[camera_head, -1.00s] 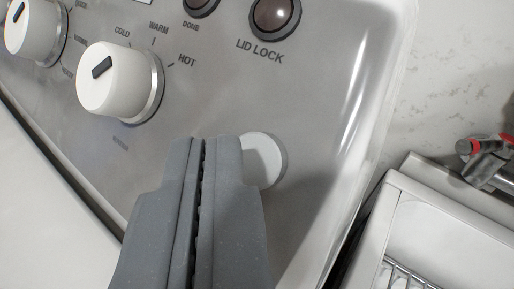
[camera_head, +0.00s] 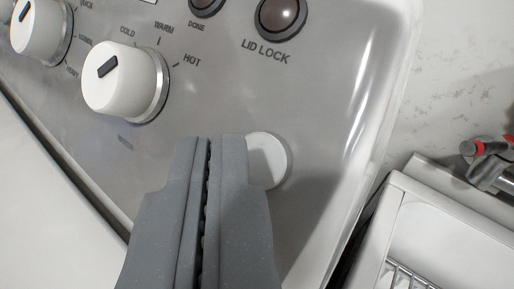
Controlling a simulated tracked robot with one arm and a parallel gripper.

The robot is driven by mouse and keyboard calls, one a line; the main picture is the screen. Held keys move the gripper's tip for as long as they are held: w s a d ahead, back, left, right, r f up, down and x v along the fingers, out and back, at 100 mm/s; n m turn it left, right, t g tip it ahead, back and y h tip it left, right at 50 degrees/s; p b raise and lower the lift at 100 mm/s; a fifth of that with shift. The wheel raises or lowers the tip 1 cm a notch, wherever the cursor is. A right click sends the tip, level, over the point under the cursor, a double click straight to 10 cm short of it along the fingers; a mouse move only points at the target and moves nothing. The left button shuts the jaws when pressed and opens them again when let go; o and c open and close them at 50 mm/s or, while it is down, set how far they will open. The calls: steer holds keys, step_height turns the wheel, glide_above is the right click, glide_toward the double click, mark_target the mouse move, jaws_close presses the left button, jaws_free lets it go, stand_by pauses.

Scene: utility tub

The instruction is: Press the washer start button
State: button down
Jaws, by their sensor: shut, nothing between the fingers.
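The washer's control panel (camera_head: 330,60) fills most of the head camera view, tilted in the picture. A round white button (camera_head: 268,161) sits on the panel below the lid lock light. My gripper (camera_head: 223,145) is shut and empty, with its grey fingers pressed together. The fingertips lie at the button's left edge in the picture and hide part of it. I cannot tell whether they touch it. The button's label is not visible.
A white temperature dial (camera_head: 125,82) and another dial (camera_head: 40,27) stand out from the panel at upper left. The lid lock light (camera_head: 281,14) is above the button. At right are a white utility tub (camera_head: 440,215) and a faucet with a red mark (camera_head: 487,160).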

stand_by(0.8)
steer(key=shift+w+d+f+p, duration=0.15)
steer(key=shift+w+d+p, duration=0.05)
steer(key=shift+w+p, duration=0.2)
steer(key=shift+w+d+f, duration=0.15)
steer(key=shift+w+d, duration=0.05)
steer(key=shift+w, duration=0.05)
stand_by(0.8)
stand_by(0.3)
steer(key=shift+s+a+r+p, duration=0.35)
steer(key=shift+s+a+p, duration=0.1)
steer(key=shift+s, duration=0.2)
steer(key=shift+s+a+r+p, duration=0.3)
steer(key=shift+s+a+r, duration=0.35)
steer(key=shift+s, duration=0.25)
steer(key=shift+s+a+r+p, duration=0.25)
steer(key=shift+s+a+r, duration=0.35)
steer(key=shift+s, duration=0.25)
steer(key=shift+d, duration=0.1)
